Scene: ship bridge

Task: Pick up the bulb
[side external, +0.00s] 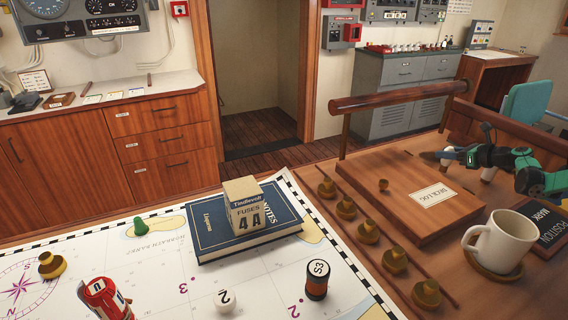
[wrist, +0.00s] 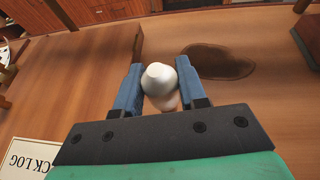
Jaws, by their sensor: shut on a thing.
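The bulb (wrist: 158,78) is white and rounded, with a paler pinkish lower part, and sits between the two blue fingers in the wrist view. My gripper (wrist: 158,90) is shut on it, one finger on each side. In the side external view my gripper (side external: 445,156) is at the right, over the wooden desk near the far edge of the sloped "DECK LOG" board. The bulb is small there and partly hidden by the fingers. I cannot tell how far it is above the wood.
A white mug (side external: 498,243) stands on a coaster in front of my arm. A wooden rail (side external: 400,97) runs behind the board (side external: 425,190). Brass knobs line the board's left side. A chart (side external: 170,262) with a blue book (side external: 240,225) and a fuse box (side external: 247,205) lies left.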

